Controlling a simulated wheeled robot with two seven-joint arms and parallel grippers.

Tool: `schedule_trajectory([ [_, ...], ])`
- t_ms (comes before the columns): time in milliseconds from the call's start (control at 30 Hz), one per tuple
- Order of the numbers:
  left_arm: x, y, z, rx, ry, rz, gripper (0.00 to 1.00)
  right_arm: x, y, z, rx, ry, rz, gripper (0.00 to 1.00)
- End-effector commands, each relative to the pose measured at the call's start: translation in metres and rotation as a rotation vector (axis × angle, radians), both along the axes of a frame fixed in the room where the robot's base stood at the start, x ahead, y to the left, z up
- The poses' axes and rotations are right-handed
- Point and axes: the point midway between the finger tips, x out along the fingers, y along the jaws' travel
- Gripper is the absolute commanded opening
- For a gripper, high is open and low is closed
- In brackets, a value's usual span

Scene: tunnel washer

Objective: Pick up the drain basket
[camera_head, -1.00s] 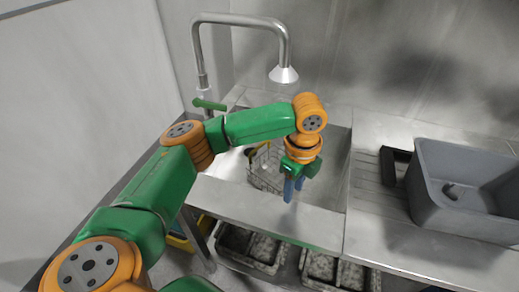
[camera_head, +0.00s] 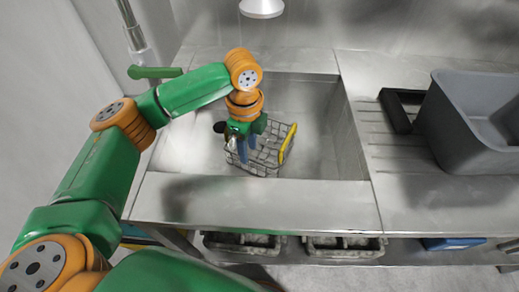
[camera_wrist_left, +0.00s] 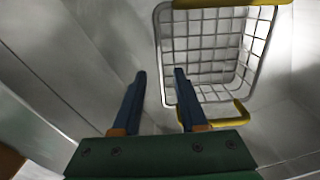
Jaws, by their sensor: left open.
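The drain basket (camera_head: 268,158) is a wire basket with a yellow handle (camera_head: 288,143), standing in the sink. In the left wrist view the basket (camera_wrist_left: 213,50) is at the upper right, with yellow handles at its far and near ends. My left gripper (camera_head: 244,155) points down at the basket's left part and is open. In the left wrist view its two blue fingers (camera_wrist_left: 160,74) are apart, and the basket's left rim runs between them in the picture. I cannot tell whether the rim is at fingertip depth. My right gripper is not in view.
The sink (camera_head: 320,130) has steel walls and a front ledge (camera_head: 250,200). A tap (camera_head: 262,8) hangs above it, with a green lever (camera_head: 155,72) at the left. A grey tub (camera_head: 470,125) and a black bracket (camera_head: 396,110) are on the drainboard at the right.

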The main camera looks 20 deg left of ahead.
Motion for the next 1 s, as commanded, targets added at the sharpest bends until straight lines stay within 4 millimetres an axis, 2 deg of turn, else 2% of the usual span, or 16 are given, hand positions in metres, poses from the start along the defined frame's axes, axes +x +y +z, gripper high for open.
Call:
schedule_trajectory([
  [300, 0.000, 0.002, -0.057, 0.001, 0.003, -0.001, 0.42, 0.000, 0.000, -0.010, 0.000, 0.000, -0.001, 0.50],
  [400, 0.001, 0.002, -0.064, 0.002, 0.001, -0.001, 0.42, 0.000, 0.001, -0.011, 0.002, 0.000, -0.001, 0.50],
  [567, 0.001, 0.002, -0.064, 0.001, 0.000, -0.001, 0.42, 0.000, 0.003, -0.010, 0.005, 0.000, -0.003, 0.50],
  [600, 0.001, 0.002, -0.064, 0.001, 0.000, -0.001, 0.40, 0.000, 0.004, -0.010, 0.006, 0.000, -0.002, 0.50],
  [733, 0.001, 0.002, -0.064, 0.001, 0.000, -0.001, 0.05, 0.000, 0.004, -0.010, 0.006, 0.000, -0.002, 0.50],
  [767, 0.001, 0.002, -0.064, 0.001, 0.000, -0.001, 0.00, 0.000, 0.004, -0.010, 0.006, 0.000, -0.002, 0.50],
  [1000, 0.001, 0.002, -0.064, 0.001, 0.000, -0.001, 0.00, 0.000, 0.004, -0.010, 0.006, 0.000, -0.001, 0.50],
])
